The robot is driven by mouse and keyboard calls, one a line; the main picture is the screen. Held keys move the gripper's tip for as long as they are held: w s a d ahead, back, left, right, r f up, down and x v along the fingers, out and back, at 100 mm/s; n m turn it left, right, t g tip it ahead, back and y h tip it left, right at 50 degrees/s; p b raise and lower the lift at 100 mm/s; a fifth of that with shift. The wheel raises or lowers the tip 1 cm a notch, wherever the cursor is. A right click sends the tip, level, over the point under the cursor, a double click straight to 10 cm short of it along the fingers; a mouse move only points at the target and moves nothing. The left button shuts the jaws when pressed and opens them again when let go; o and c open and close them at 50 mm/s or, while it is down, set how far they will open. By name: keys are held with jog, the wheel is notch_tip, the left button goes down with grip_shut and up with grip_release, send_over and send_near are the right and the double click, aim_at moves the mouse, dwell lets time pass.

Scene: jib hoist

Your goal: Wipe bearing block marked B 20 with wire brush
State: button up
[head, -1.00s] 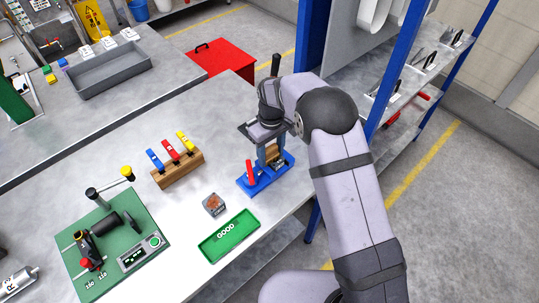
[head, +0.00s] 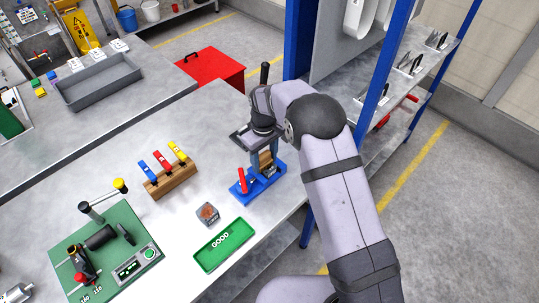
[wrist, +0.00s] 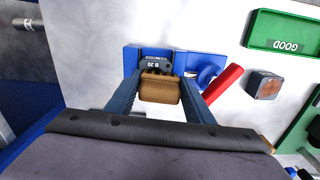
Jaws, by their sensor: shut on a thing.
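My gripper (wrist: 160,92) is shut on the wire brush, whose brown wooden body (wrist: 160,88) sits between the two blue-grey fingers. The dark bearing block marked B 20 (wrist: 157,62) shows just beyond the brush in the wrist view, seated in a blue fixture (wrist: 132,62) with a red handle (wrist: 222,83). The brush overlaps the near side of the block in this view; I cannot tell whether they touch. In the head view my gripper (head: 264,150) points down over the blue fixture (head: 252,192), and the brush (head: 266,160) shows between the fingers. The block is mostly hidden there.
A grey block with a rusty face (head: 207,214) stands beside the green GOOD tray (head: 205,262). A wooden rack (head: 172,182) with blue, red and yellow pieces is to the left. A green board with a device (head: 110,240) is front left. Blue-posted shelves (head: 372,90) stand behind my arm.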

jog(key=shift+s+a, duration=0.6)
jog(key=shift+s, duration=0.05)
jog(key=r, duration=0.1)
jog(key=r+p, duration=0.1)
jog(key=shift+s+a+r+p, duration=0.2)
jog(key=shift+a+r+p, duration=0.1)
jog(key=shift+r, duration=0.05)
jog(key=shift+r+p, duration=1.95)
jog(key=shift+r, duration=0.85)
jog(key=shift+f, duration=0.1)
